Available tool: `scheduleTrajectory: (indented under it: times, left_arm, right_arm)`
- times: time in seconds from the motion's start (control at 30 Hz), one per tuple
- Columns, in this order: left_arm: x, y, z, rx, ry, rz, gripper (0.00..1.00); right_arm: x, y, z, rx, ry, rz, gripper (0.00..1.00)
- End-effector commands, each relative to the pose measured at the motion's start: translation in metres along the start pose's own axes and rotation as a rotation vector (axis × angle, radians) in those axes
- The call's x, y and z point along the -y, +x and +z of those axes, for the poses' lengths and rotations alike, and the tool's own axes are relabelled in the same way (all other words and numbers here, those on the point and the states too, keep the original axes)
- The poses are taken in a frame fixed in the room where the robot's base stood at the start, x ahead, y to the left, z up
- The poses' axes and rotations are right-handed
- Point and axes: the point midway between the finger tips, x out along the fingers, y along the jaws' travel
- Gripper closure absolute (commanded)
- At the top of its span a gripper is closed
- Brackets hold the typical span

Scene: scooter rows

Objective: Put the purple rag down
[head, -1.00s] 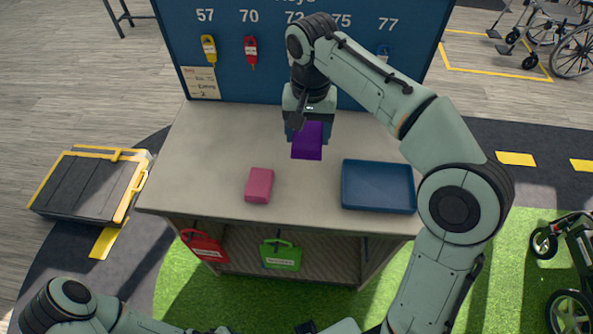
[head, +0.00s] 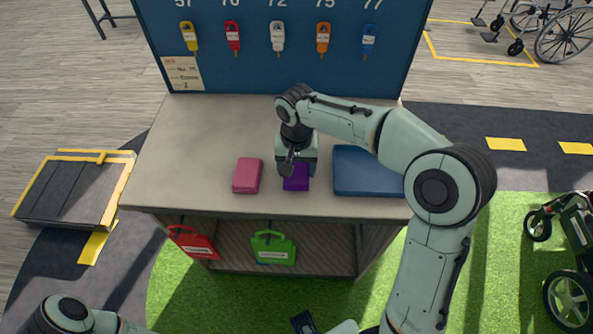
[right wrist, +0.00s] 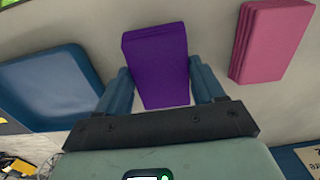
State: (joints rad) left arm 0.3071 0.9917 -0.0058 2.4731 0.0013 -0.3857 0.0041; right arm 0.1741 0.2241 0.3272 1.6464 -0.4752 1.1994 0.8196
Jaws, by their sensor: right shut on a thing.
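The purple rag (head: 296,184) is a folded block in my right gripper (head: 297,172), low over the grey counter (head: 190,130) near its front edge. In the right wrist view the purple rag (right wrist: 157,65) sits between the two blue fingers of my right gripper (right wrist: 162,88), which are shut on it. I cannot tell whether the rag touches the counter. A pink folded rag (head: 247,176) lies just left of it, also in the right wrist view (right wrist: 270,40). My left arm shows at the lower left of the head view, but its gripper cannot be made out.
A blue tray (head: 345,186) stands close to the right of the purple rag. A board with several coloured key tags (head: 277,38) rises behind the counter. A red case (head: 193,243) and a green case (head: 273,249) hang below the front edge. The counter's left part is clear.

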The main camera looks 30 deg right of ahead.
Motion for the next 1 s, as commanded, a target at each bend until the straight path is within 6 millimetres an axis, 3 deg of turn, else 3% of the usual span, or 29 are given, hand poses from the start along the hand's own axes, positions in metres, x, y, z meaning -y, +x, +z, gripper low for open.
scheduleTrajectory:
  times: [0.13,0.53,0.57,0.6,0.63,1.0]
  left_arm:
    - [0.001,0.003,0.001,0.001,-0.001,0.0,0.57]
    - [0.002,0.005,0.001,0.002,-0.001,-0.001,0.57]
    - [0.002,0.005,0.001,0.002,-0.001,-0.001,0.57]
    - [0.002,0.005,0.001,0.002,-0.001,-0.001,0.57]
    - [0.002,0.004,0.001,0.002,-0.001,-0.001,0.57]
    - [0.0,0.001,0.0,0.0,0.0,0.0,0.57]
  right_arm:
    - [0.0,0.016,0.0,0.001,0.0,-0.001,0.6]
    - [0.0,0.021,0.0,0.0,-0.001,-0.001,0.6]
    - [0.0,0.02,0.0,0.0,-0.001,-0.001,0.25]
    - [0.0,0.02,0.0,0.0,0.0,-0.001,0.12]
    - [0.0,0.02,0.0,0.0,0.0,-0.001,0.06]
    - [0.0,0.013,0.0,-0.002,0.0,-0.002,0.06]
